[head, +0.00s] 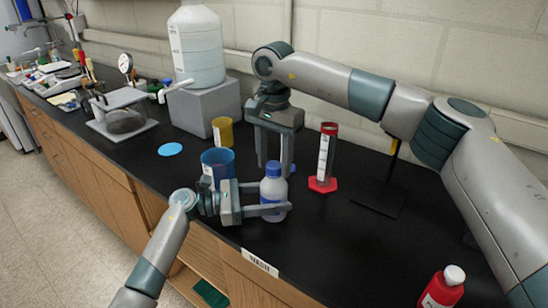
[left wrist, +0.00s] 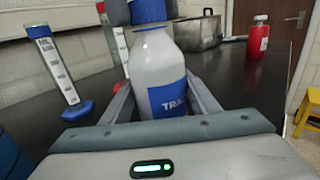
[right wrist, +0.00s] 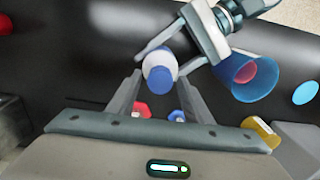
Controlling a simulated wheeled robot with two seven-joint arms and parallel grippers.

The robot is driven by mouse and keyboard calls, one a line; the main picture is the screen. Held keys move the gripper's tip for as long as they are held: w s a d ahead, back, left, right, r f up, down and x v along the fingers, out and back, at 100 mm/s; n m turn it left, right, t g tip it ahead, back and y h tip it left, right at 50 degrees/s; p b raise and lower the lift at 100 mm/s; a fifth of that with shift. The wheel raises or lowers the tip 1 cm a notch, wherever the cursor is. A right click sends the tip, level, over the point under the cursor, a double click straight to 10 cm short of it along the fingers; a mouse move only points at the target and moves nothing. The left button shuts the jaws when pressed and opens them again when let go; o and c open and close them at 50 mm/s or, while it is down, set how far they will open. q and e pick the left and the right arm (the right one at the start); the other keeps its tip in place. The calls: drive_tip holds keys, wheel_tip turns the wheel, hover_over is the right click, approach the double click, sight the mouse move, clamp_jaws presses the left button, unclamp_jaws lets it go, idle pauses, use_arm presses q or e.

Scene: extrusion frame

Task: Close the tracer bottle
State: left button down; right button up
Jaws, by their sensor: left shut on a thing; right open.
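The tracer bottle (head: 275,192) is white with a blue label partly reading "TRA" in the left wrist view (left wrist: 160,75). It stands upright near the bench's front edge. My left gripper (head: 277,210) is shut on its body from the side. A blue cap (head: 273,169) is at the bottle's top; it also shows in the right wrist view (right wrist: 163,77). In the left wrist view it sits at the neck; I cannot tell how tightly. My right gripper (head: 275,168) points down, open, with its fingers on either side of the cap.
A blue beaker (head: 215,166) stands left of the bottle, a yellow one (head: 222,131) behind. A red-based cylinder (head: 325,158) is to the right; a blue-based cylinder (left wrist: 55,65) stands nearby. A red bottle (head: 440,291) is front right. The bench (head: 330,245) is clear between.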

drive_tip(key=shift+c, duration=0.4)
drive_tip(key=c, duration=1)
drive_tip(key=shift+c, duration=0.2)
drive_tip(key=m, duration=0.5)
drive_tip(key=shift+m, duration=0.3)
drive_tip(key=m, duration=1.1)
drive_tip(key=shift+m, duration=0.3)
drive_tip(key=m, duration=0.7)
drive_tip(key=o, duration=1.2)
drive_tip(key=shift+c, duration=0.2)
